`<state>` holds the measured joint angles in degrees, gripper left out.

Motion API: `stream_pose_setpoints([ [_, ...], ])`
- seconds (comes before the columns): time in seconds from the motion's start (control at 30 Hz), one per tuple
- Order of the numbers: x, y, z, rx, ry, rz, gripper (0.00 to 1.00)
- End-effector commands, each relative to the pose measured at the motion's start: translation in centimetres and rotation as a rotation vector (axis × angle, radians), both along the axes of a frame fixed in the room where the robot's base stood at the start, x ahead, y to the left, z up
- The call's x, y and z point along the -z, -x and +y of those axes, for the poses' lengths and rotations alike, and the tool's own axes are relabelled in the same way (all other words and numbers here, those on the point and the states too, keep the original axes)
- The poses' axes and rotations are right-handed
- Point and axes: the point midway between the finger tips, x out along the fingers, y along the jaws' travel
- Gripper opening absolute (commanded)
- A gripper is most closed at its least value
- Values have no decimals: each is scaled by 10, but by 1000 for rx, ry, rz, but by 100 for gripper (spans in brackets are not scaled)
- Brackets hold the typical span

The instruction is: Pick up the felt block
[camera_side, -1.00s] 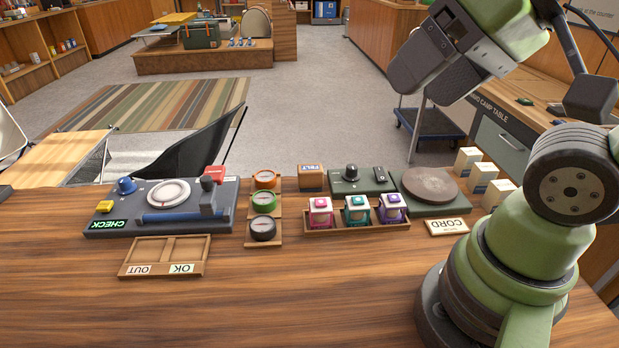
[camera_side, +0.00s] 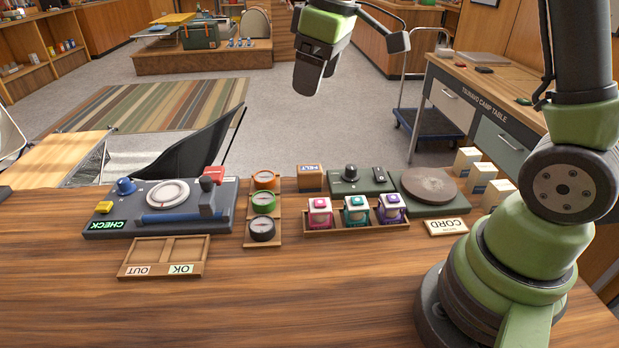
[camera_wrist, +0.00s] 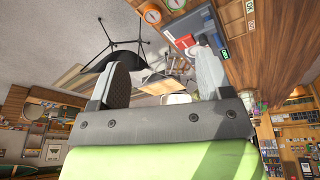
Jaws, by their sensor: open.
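The felt block (camera_side: 311,178) is a small brown block with a FELT label, at the back of the wooden counter in the side view. It stands upright behind the tray of lanterns and left of a dark green base with a black knob. I cannot make it out in the wrist view. My gripper (camera_side: 309,80) hangs in the air high above and beyond the counter's back edge, well apart from the block. The wrist view shows its two fingers (camera_wrist: 165,75) spread apart with nothing between them.
A tray (camera_side: 357,226) with three small lanterns stands in front of the block. A rack of compasses (camera_side: 263,203) and the CHECK station (camera_side: 160,208) are to its left. A round brown disc (camera_side: 430,186) sits on a base at right. The counter's front is clear.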

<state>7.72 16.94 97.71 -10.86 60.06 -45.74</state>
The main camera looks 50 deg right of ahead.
Motion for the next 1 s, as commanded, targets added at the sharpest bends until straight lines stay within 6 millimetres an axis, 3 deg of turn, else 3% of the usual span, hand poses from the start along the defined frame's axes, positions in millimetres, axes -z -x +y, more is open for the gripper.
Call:
stream_pose_setpoints([
  [0.1,43,-31,-19,-131,43,84,72],
  [0.2,79,-49,-33,-241,69,140,72],
  [0.4,135,-64,-52,-400,91,219,72],
  [0.8,190,-66,-57,-452,95,244,72],
  [1.0,207,-65,-58,-451,94,243,72],
])
